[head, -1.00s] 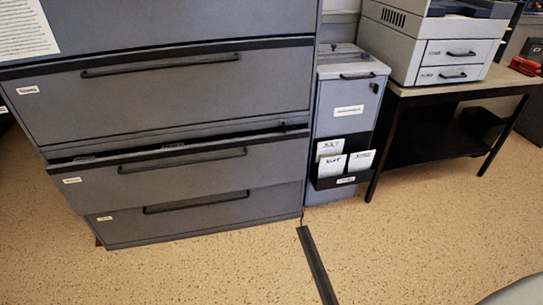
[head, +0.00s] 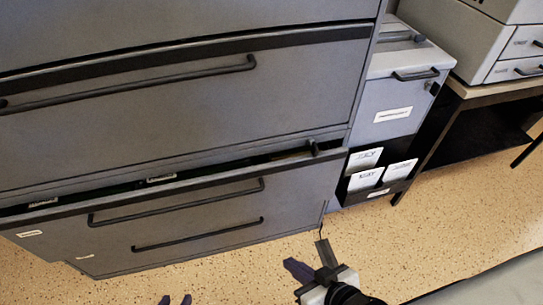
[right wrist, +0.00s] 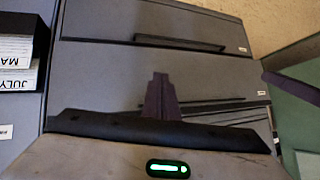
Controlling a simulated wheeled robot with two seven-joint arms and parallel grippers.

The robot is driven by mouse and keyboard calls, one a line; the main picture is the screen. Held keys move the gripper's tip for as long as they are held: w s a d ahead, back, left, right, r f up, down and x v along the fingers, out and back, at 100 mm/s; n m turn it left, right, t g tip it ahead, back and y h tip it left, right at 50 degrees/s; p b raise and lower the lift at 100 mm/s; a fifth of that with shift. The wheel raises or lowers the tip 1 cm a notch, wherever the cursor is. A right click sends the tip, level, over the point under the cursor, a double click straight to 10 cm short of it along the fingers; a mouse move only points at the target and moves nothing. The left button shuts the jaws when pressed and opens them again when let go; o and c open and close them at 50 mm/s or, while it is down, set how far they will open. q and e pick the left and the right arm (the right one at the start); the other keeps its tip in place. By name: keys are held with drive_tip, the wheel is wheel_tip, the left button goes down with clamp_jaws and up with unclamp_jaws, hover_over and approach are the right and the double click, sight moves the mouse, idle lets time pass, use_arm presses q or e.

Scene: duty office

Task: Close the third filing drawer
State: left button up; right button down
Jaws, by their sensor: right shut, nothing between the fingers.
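The third filing drawer (head: 300,178) in the grey cabinet stands partly open in the head view, its front sticking out with a dark gap and file tabs (head: 160,179) showing above it. Its black bar handle (head: 178,203) is clear. My right gripper (head: 290,264) is shut and empty, low in front of the cabinet and apart from the drawer in the head view. In the right wrist view its fingers (right wrist: 161,97) are closed before upside-down drawer fronts.
The drawer above (head: 190,105) and the bottom drawer (head: 215,240) look shut. A narrow grey cabinet (head: 385,95) with a black card holder (head: 348,190) stands right of it. Speckled floor is free in front.

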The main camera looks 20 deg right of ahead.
drive_tip(key=w+a+r+m+t+y+b, duration=0.2)
drive_tip(key=w+a+m+t, duration=0.15)
drive_tip(key=w+m, duration=0.2)
drive_tip(key=m+t+h+b, duration=0.2)
drive_tip(key=m+t+h, duration=0.35)
drive_tip(key=m, duration=0.85)
approach(280, 169)
drive_tip(key=shift+h, duration=0.45)
drive_tip(key=w, duration=0.2)
drive_tip(key=w+b, duration=0.1)
drive_tip(key=w, duration=0.2)
drive_tip(key=shift+w+a+r, duration=0.15)
drive_tip(key=shift+a+r, duration=0.05)
drive_tip(key=shift+r, duration=0.05)
drive_tip(key=shift+w, duration=0.6)
